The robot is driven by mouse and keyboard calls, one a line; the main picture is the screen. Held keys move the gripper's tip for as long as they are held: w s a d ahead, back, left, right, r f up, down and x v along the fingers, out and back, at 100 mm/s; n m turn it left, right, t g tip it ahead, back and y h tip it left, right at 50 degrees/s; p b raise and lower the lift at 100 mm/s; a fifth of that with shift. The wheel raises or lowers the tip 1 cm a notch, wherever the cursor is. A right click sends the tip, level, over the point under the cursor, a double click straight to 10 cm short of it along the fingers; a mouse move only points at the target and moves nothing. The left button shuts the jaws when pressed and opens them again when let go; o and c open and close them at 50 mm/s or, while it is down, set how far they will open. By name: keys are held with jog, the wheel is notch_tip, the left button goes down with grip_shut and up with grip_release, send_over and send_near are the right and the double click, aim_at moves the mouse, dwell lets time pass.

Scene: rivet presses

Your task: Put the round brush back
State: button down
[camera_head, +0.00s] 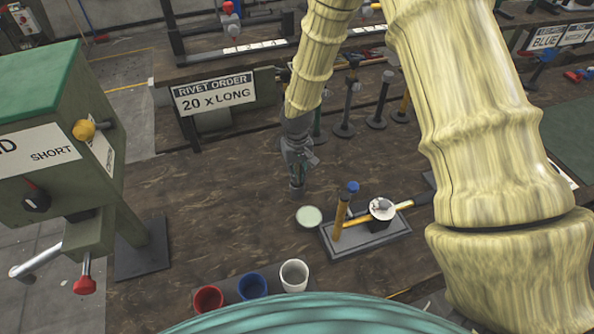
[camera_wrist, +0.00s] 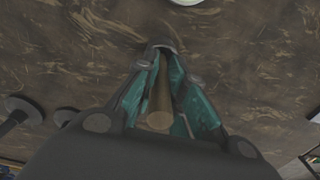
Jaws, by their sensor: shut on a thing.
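My gripper (camera_head: 297,186) points down over the wooden bench, near its middle in the head view. In the wrist view my gripper (camera_wrist: 165,52) has its teal-lined fingers closed around a brown, round wooden handle (camera_wrist: 159,112), which I take to be the round brush. The handle's end faces the wrist camera. Several dark upright stands on round bases (camera_head: 345,115) are behind and right of the gripper. Two dark round bases (camera_wrist: 18,115) show at the wrist view's left.
A grey tray (camera_head: 338,251) bears a blue-topped upright tool and a yellow-handled tool. A pale disc (camera_head: 309,216) lies beside it. Red (camera_head: 208,299), blue (camera_head: 252,286) and white (camera_head: 294,275) cups stand in front. A green press (camera_head: 60,150) is at left. Bench left of the gripper is clear.

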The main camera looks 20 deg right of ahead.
jog(key=shift+s+r, duration=0.15)
jog(key=shift+s, duration=0.1)
jog(key=c, duration=1.9)
grip_release()
jog(key=shift+w+f, duration=0.15)
jog(key=shift+f, duration=0.1)
jog(key=o, duration=0.4)
jog(key=shift+r, duration=0.1)
jog(key=shift+r, duration=0.1)
jog(key=shift+r, duration=0.2)
jog(key=shift+r+b, duration=2.2)
jog(key=shift+r, duration=3.6)
